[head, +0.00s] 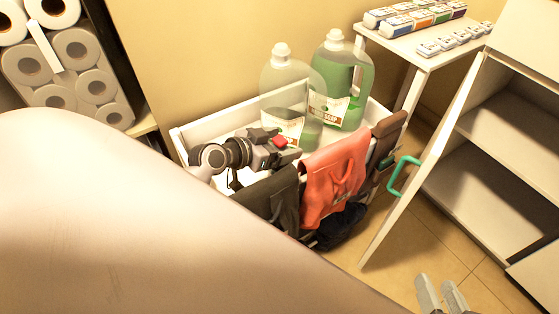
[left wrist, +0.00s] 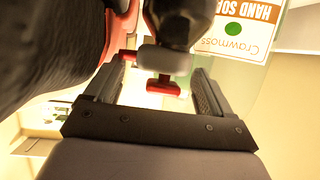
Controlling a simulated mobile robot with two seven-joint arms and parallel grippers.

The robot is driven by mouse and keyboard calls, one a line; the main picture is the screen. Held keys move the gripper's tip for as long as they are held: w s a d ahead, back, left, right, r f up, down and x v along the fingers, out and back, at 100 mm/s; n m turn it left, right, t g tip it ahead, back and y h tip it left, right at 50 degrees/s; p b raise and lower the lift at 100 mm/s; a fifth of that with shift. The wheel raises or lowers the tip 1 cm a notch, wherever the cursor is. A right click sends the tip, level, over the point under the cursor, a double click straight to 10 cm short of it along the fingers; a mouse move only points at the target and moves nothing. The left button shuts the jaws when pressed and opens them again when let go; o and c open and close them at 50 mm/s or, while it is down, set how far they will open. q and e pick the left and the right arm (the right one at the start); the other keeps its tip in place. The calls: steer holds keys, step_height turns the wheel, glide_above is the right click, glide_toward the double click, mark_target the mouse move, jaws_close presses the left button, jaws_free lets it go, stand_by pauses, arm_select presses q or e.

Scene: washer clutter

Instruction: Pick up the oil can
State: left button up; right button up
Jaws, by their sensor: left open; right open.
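A small dark item with red parts (head: 279,141), which may be the oil can, is at the white shelf unit in the head view; its outline is mostly hidden. My left gripper (head: 268,157) is open around or just short of it. In the left wrist view, my left gripper (left wrist: 155,88) has its dark fingers apart, with the item's red T-shaped part (left wrist: 163,86) showing between them. A grey rounded piece and a dark body lie beyond; I cannot tell whether the fingers touch. My right gripper (head: 440,284) is open and empty at the bottom right.
Two soap bottles (head: 343,85) stand behind the left gripper on the white shelf unit (head: 187,142). An orange cloth (head: 333,180) and dark cloths hang in front. An open cabinet door (head: 425,175) with a green handle stands right. My pale arm blocks the lower left.

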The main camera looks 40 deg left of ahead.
arm_select(q)
steer(key=shift+w, duration=0.15)
steer(key=c, duration=1.5)
steer(key=shift+r, duration=0.1)
jaws_close()
